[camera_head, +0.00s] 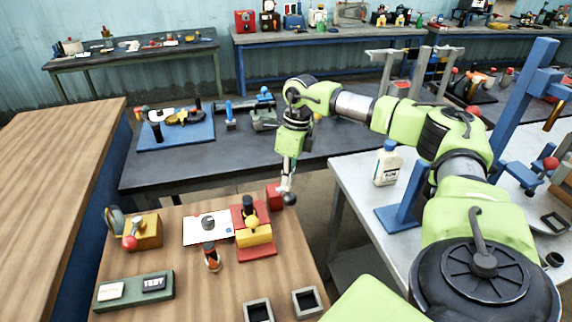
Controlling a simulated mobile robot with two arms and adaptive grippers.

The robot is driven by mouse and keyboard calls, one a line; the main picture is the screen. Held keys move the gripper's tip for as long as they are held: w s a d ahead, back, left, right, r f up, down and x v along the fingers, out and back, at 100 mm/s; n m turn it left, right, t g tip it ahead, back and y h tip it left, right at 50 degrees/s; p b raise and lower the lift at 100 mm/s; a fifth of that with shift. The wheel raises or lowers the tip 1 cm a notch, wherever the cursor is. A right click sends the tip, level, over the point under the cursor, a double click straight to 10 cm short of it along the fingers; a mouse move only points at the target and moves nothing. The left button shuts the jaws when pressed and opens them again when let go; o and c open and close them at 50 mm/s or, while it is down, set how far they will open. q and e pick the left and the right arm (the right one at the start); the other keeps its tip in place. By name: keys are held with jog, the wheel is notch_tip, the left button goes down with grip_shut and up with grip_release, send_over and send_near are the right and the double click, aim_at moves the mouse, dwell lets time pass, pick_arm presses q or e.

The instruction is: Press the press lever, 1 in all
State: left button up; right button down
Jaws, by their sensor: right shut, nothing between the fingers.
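A red and yellow press-like device (255,237) stands on the wooden table, with a black upright part on top. Behind it to the right is a red block (274,196). A dark ball knob (290,199) shows beside this block; it looks like a lever's end, but I cannot tell what it joins. My right gripper (286,187) points down just above the knob, its fingers shut and empty. I cannot tell whether they touch it. The link between knob and block is too small to make out. My left gripper is not in view.
On the wooden table are a yellow box (146,232) with a red ball, a small orange-black bottle (212,257), a green panel (133,291) and two dark square trays (307,302). A white bottle (388,163) and a blue stand (404,209) are on the grey table at right.

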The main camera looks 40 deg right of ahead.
aim_at(291, 196)
jog(key=shift+s+a+f+b, duration=0.45)
jog(key=shift+s+f+b, duration=0.05)
jog(key=shift+s+f, duration=0.35)
jog(key=shift+s+a+f+b, duration=0.45)
jog(key=shift+s+f, duration=0.35)
dwell(2.5)
jog(key=shift+r, duration=0.1)
dwell(0.4)
jog(key=shift+w+d+r+p, duration=0.4)
jog(key=shift+w+r+p, duration=0.2)
jog(key=shift+r, duration=0.2)
jog(key=shift+w+d+r+p, duration=0.2)
jog(key=shift+w+r+p, duration=0.1)
jog(key=shift+w, duration=0.15)
jog(key=shift+w+d+r+p, duration=0.15)
jog(key=shift+w+d+r, duration=0.1)
jog(key=shift+w, duration=0.15)
jog(key=shift+w+d+r+p, duration=0.45)
jog(key=shift+w+r+p, duration=0.2)
jog(key=shift+w+r, duration=0.25)
jog(key=shift+w+d+r+p, duration=0.45)
jog(key=shift+w+r+p, duration=0.2)
jog(key=shift+w+r, duration=0.15)
jog(key=shift+w+d+r+p, duration=0.45)
jog(key=shift+w+r+p, duration=0.25)
jog(key=shift+w+r, duration=0.15)
jog(key=shift+w+d+r+p, duration=0.45)
jog(key=shift+w+r+p, duration=0.25)
jog(key=shift+r, duration=0.15)
